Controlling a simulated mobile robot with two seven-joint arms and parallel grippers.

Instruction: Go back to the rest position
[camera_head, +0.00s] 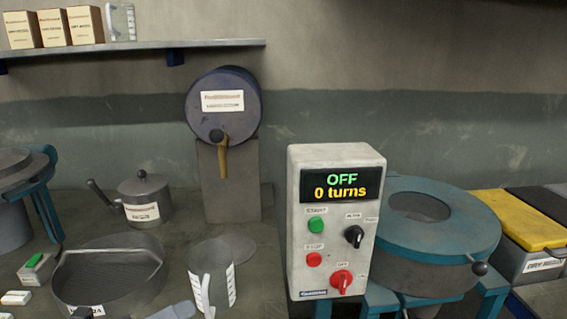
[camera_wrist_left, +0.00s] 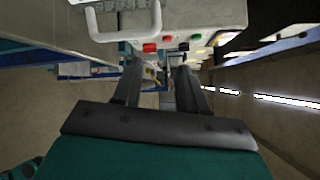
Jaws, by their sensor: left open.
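My left gripper (camera_wrist_left: 159,82) shows in the left wrist view. Its two dark fingers are apart, and I see nothing held between them. In that view a pale box with red, black and green buttons (camera_wrist_left: 195,18) and a white handle (camera_wrist_left: 122,22) lie beyond the fingertips. In the head view a grey control box (camera_head: 335,225) stands upright, its display reading "OFF" and "0 turns". I cannot make out either gripper for certain in the head view.
A teal ring-topped machine (camera_head: 440,235) stands right of the control box. A measuring jug (camera_head: 212,278), a round pan (camera_head: 105,280), a lidded pot (camera_head: 146,200) and a drum with a tap (camera_head: 223,105) crowd the bench. A yellow-lidded bin (camera_head: 520,220) is far right.

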